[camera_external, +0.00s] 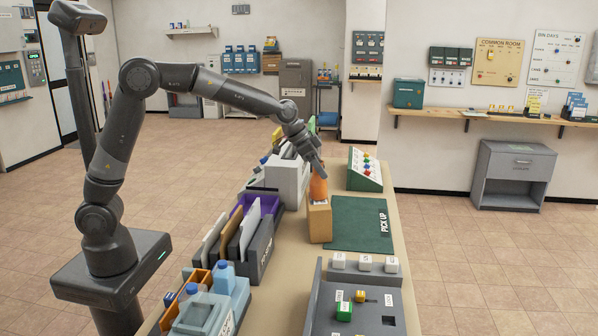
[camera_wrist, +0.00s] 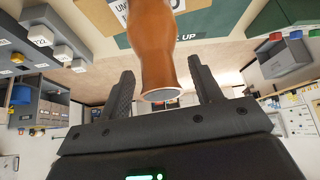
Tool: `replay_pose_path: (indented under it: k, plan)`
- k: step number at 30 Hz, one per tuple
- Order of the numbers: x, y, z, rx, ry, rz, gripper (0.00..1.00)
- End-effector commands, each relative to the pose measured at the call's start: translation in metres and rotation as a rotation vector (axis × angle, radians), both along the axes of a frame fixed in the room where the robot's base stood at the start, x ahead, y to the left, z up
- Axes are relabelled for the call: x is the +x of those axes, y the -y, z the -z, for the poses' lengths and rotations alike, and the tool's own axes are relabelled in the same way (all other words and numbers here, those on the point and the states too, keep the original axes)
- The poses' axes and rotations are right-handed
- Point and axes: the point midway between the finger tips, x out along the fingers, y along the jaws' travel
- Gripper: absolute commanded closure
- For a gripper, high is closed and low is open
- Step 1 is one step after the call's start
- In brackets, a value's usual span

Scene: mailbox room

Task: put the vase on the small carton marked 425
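The orange-brown vase (camera_external: 318,188) stands upright on a small tan carton (camera_external: 319,224) on the long counter. In the wrist view the vase (camera_wrist: 152,45) runs down the middle with its pale rim towards me. Part of the carton's white label (camera_wrist: 119,10) shows beside it, but no number can be read. My gripper (camera_external: 316,166) is just above the vase, pointing down. In the wrist view my gripper (camera_wrist: 163,90) has one finger on each side of the vase's neck, with a visible gap on both sides. It is open and holds nothing.
A green PICK UP mat (camera_external: 358,226) lies right of the carton. A grey sorter with folders (camera_external: 259,242) stands to the left. A grey panel with buttons (camera_external: 365,300) is in front, and a green box with coloured knobs (camera_external: 364,172) is behind. The mat's surface is clear.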

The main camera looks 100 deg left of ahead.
Motion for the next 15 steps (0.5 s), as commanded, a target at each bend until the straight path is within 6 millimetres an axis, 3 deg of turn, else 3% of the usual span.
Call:
replay_pose_path:
  k: [8,15]
  plan:
    - [-0.002,0.0,-0.006,0.001,0.002,-0.001,0.41]
    - [-0.024,0.005,-0.042,0.002,0.004,-0.001,0.41]
